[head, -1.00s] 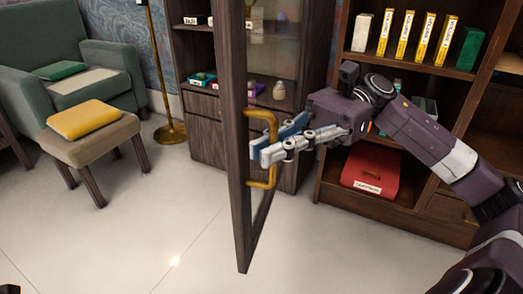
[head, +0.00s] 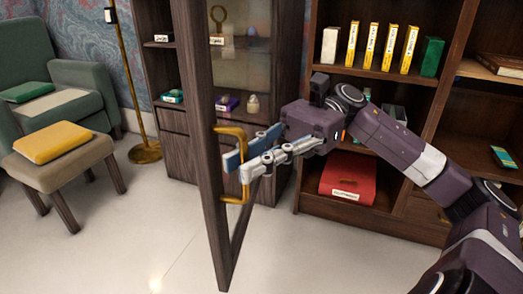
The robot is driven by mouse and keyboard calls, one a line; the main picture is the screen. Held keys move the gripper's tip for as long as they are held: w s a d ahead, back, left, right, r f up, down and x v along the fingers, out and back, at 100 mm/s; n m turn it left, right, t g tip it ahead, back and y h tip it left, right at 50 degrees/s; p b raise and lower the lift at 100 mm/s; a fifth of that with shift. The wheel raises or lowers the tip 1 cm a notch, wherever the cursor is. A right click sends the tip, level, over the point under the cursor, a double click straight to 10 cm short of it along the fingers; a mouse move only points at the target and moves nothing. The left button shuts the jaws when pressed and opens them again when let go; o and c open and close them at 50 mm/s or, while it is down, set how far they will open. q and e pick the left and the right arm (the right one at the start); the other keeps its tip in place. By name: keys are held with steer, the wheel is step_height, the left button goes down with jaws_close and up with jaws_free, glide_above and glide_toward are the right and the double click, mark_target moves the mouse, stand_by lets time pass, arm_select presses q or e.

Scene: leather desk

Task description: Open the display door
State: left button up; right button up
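The display door (head: 200,120) is a dark wood frame with a glass pane, swung out from its cabinet (head: 160,75) so that its edge stands toward me. Its brass handle (head: 246,190) is a bracket-shaped bar on the door frame. My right gripper (head: 236,167) reaches in from the right, its two blue-padded fingers on either side of the handle's upright bar and close together on it. The fingers hide the middle of the bar. My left gripper is not in view.
A bookcase (head: 311,110) with yellow books and a red box (head: 347,178) stands behind my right arm. A green armchair (head: 80,75), a stool with a yellow cushion (head: 52,141) and a brass floor lamp (head: 145,153) are at left. The floor (head: 120,235) before the door is clear.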

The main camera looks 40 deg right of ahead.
steer(key=w+d, duration=0.1)
steer(key=d, duration=1)
steer(key=shift+w+d, duration=0.35)
